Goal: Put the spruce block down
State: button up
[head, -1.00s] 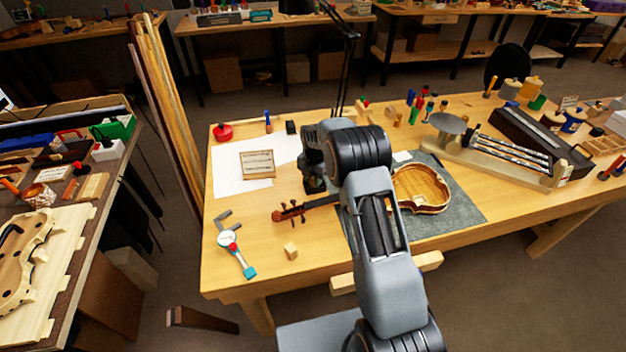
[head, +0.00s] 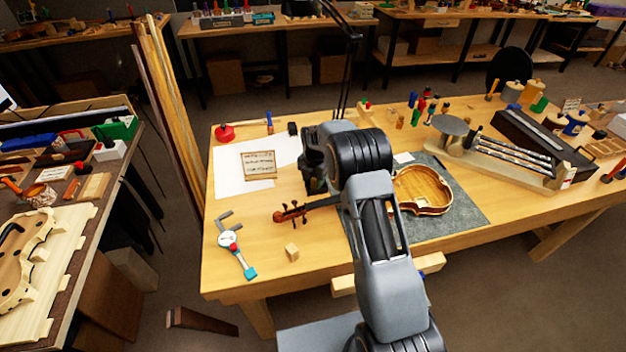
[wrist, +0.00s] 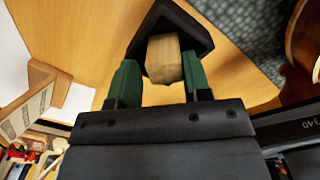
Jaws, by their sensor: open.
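A pale wooden block, which I take for the spruce block (wrist: 163,58), is between my gripper's fingers in the wrist view. My gripper (wrist: 160,74) is open, with green pads on either side of the block. A gap shows between the left pad and the block; the right pad is very close to it, and I cannot tell whether they touch. A dark angular piece (wrist: 196,34) surrounds the block's far end. In the head view my gripper (head: 316,184) is low over the bench, left of the grey mat, and my arm hides the block there.
The workbench (head: 260,206) holds a violin scroll and neck (head: 291,212), a violin body (head: 424,190) on a grey mat (head: 462,205), a small loose block (head: 292,252), and a dial gauge (head: 230,240). White paper (head: 228,168) lies at left. The front left is mostly clear.

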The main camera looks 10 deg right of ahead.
jog(key=shift+s+d+f, duration=0.25)
jog(key=shift+s+f, duration=0.2)
jog(key=shift+f, duration=0.3)
jog(key=shift+r+p, duration=0.45)
notch_tip(320, 180, up, 12)
jog(key=r+p, duration=0.1)
jog(key=p, duration=0.6)
notch_tip(320, 180, up, 9)
jog(key=m+t, duration=0.1)
jog(key=m, duration=0.5)
send_over(315, 180)
jog(key=s, duration=0.5)
jog(key=s+r+m+t, duration=0.1)
jog(key=s+r+m, duration=0.3)
jog(key=s+m, duration=0.25)
jog(key=s+r+m+t, duration=0.1)
jog(key=s+r+m, duration=0.4)
jog(key=s, duration=0.3)
jog(key=s+f+m+t, duration=0.1)
jog(key=s+m, duration=0.8)
jog(key=s, duration=0.2)
jog(key=shift+m, duration=0.35)
